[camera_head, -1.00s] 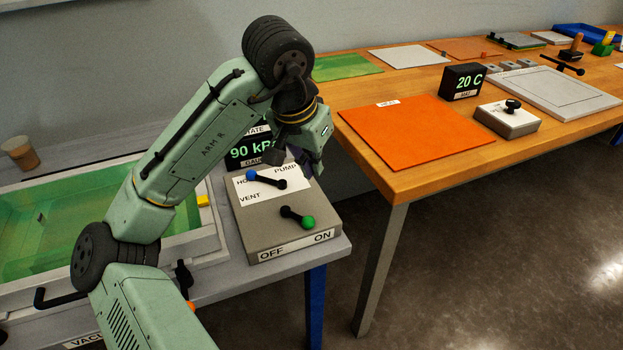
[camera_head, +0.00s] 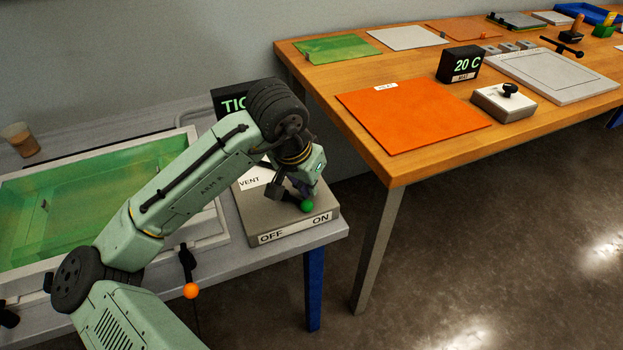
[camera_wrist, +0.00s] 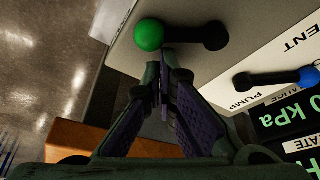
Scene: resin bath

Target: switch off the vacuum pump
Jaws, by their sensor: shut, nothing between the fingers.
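The pump switch is a black lever with a green ball knob (camera_head: 307,206) on a grey control box (camera_head: 265,224) marked OFF and ON. The green knob lies on the ON side. In the wrist view the green knob (camera_wrist: 149,35) sits just beyond the fingertips, with its black arm running right to the pivot. My gripper (camera_wrist: 163,62) is shut and empty, close to the knob; whether it touches cannot be told. In the head view my gripper (camera_head: 288,194) is over the box and hides part of the lever. A blue-knobbed lever (camera_wrist: 309,77) also shows in the wrist view.
A black display (camera_head: 233,102) behind the box is partly hidden by my arm. A green resin bath (camera_head: 90,195) is at left. An orange-knobbed lever (camera_head: 190,290) hangs at the bench front. A wooden table (camera_head: 400,175) stands right, across a gap.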

